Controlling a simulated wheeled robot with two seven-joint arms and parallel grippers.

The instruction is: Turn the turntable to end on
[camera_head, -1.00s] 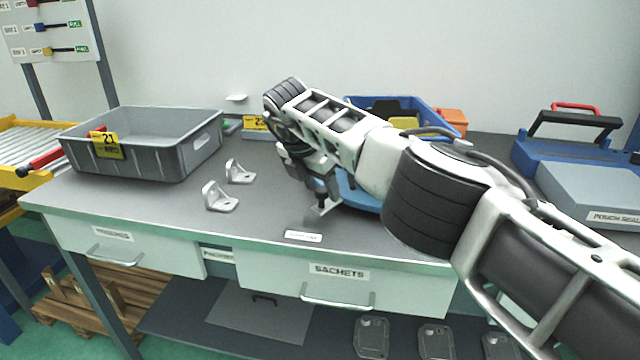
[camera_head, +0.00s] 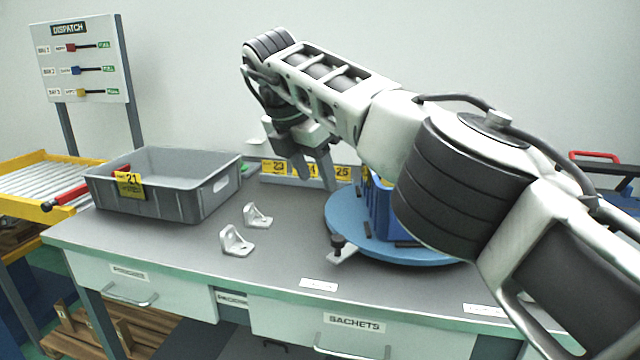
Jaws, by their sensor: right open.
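The turntable (camera_head: 343,215) is a round blue disc on the grey workbench, partly hidden behind my right arm. A blue container (camera_head: 380,212) stands on it, also partly hidden by the arm. A black knob (camera_head: 338,242) shows at the turntable's front left edge, over a small pale plate (camera_head: 343,256). My right gripper (camera_head: 317,183) is open and empty, fingers pointing down, at the turntable's back left edge. I cannot tell whether it touches the disc. My left gripper is not in view.
A grey bin (camera_head: 165,205) marked 21 stands at the bench's left. Two metal brackets (camera_head: 236,241) (camera_head: 257,216) lie between it and the turntable. Yellow number labels (camera_head: 273,167) line the back. A dispatch board (camera_head: 80,60) stands behind left.

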